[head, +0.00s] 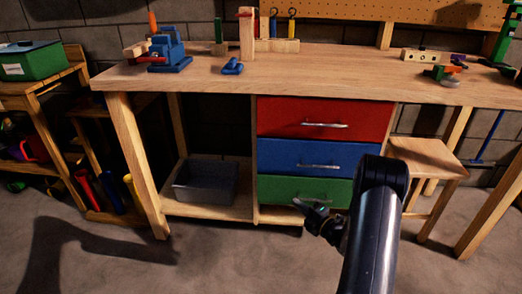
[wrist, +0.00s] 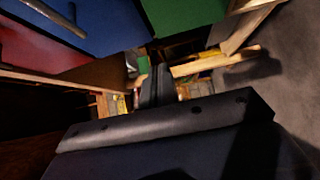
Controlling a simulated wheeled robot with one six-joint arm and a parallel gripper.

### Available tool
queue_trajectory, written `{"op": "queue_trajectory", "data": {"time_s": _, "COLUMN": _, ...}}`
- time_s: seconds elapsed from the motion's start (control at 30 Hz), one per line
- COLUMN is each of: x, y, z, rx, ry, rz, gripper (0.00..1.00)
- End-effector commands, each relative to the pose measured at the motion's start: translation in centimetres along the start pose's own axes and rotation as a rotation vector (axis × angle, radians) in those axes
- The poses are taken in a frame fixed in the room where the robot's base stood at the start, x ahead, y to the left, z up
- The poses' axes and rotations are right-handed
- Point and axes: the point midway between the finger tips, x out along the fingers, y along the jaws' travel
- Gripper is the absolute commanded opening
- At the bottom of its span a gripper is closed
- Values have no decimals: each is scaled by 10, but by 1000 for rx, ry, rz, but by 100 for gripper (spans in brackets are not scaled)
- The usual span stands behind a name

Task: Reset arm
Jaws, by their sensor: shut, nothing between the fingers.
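My gripper (head: 304,208) is low in front of the workbench in the head view, close to the handle of the green drawer (head: 280,190). I cannot tell whether it touches the drawer. In the wrist view my gripper's fingers (wrist: 157,85) are together and hold nothing. My black arm rises from the bottom right of the head view and bends at an elbow in front of the drawers. The red drawer (head: 325,117), blue drawer (head: 300,157) and green drawer look closed.
The wooden workbench (head: 330,66) stands ahead with tools on top. A grey bin (head: 206,182) sits on its lower shelf. A wooden stool (head: 428,157) stands right of the drawers. A shelf with a green box (head: 32,61) is at left. The floor (head: 210,262) in front is clear.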

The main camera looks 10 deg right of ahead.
Motion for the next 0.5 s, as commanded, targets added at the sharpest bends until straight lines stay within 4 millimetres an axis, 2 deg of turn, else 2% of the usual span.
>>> {"op": "queue_trajectory", "data": {"time_s": 0.3, "x": 3, "y": -1, "z": 0, "rx": -1, "ry": 0, "rz": 0, "gripper": 0}}
{"op": "queue_trajectory", "data": {"time_s": 0.5, "x": 28, "y": -2, "z": 0, "rx": -3, "ry": 3, "rz": 1, "gripper": 0}}
